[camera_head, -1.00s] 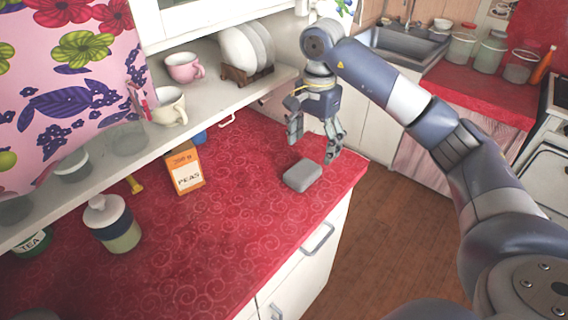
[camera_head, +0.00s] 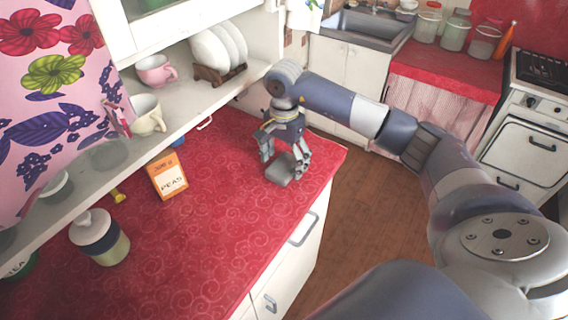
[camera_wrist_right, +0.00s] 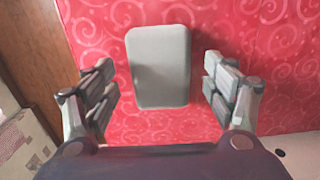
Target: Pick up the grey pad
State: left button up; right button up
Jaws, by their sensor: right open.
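The grey pad (camera_head: 279,173) is a small rounded block lying flat on the red counter near its right edge. It also shows in the right wrist view (camera_wrist_right: 160,66), lengthwise between the fingers. My right gripper (camera_head: 285,166) points down over the pad, its fingers spread on either side. In the right wrist view the open right gripper (camera_wrist_right: 162,90) has a gap between each finger and the pad. The gripper partly hides the pad in the head view. My left gripper is not in view.
An orange peas box (camera_head: 167,176) and a lidded jar (camera_head: 99,237) stand left on the red counter (camera_head: 200,240). A shelf (camera_head: 150,137) with cups and a plate rack (camera_head: 218,74) runs behind. The counter around the pad is clear.

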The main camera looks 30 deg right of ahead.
jog(key=shift+f, duration=0.9)
jog(key=shift+c, duration=0.6)
jog(key=c, duration=0.9)
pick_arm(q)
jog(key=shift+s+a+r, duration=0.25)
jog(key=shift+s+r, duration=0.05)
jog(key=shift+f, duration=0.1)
pick_arm(e)
jog(key=shift+r, duration=0.1)
